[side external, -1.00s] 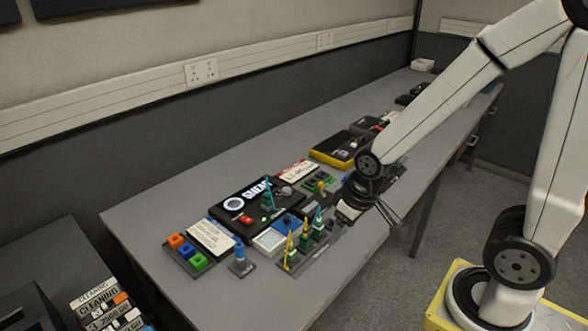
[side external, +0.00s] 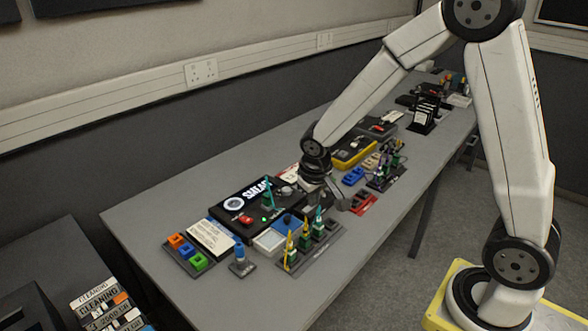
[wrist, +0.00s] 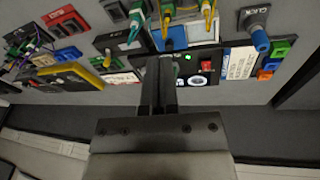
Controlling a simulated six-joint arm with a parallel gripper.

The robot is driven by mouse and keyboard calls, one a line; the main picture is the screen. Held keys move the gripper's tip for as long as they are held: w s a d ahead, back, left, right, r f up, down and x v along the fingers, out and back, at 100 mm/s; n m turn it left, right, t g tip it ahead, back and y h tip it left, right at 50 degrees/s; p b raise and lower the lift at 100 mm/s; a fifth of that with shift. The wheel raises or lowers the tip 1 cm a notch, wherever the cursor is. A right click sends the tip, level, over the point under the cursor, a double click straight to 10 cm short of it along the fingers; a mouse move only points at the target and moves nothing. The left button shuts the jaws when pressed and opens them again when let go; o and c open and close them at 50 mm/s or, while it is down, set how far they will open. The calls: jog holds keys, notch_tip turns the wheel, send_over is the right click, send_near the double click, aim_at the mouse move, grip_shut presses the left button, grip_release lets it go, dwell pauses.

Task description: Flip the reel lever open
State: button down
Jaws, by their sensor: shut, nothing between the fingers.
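The black box with white lettering (side external: 240,186) lies on the grey bench and carries a white-ringed dial (side external: 233,204), a red switch (side external: 245,219) and a green light. A teal upright piece (side external: 268,193) stands on its right part. I cannot tell for certain which part is the reel lever; my wrist hides some of the box's right end. My gripper (side external: 344,200) is just right of the box, fingers together and empty. In the wrist view the narrow closed fingers (wrist: 160,62) overlap the black box, beside the green light (wrist: 188,57) and red switch (wrist: 206,66).
A rack of yellow, green and teal connectors (side external: 305,245) stands in front of the box. A blue-topped post (side external: 240,256) and an orange, blue and green block set (side external: 186,255) are left. A yellow-edged box (side external: 354,153) lies behind.

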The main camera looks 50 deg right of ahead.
aim_at(302, 195)
jog(key=w+d+f+m+h, duration=0.2)
jog(key=w+d, duration=0.3)
jog(key=w, duration=0.3)
jog(key=w+d+f+m+h, duration=0.2)
jog(key=w+d+f+h, duration=0.1)
jog(key=w, duration=0.5)
jog(key=d+f, duration=0.1)
jog(key=d, duration=0.1)
jog(key=shift+d+f+m, duration=0.3)
jog(key=shift+d+f, duration=0.1)
jog(key=x, duration=1)
jog(key=shift+s+d+f, duration=0.1)
jog(key=shift+s+d, duration=0.1)
jog(key=shift+s, duration=0.05)
jog(key=shift+s+d, duration=0.25)
jog(key=shift+d, duration=0.25)
jog(key=shift+s+d, duration=0.25)
jog(key=shift+d, duration=0.25)
jog(key=shift+s+d, duration=0.4)
jog(key=shift+d, duration=0.25)
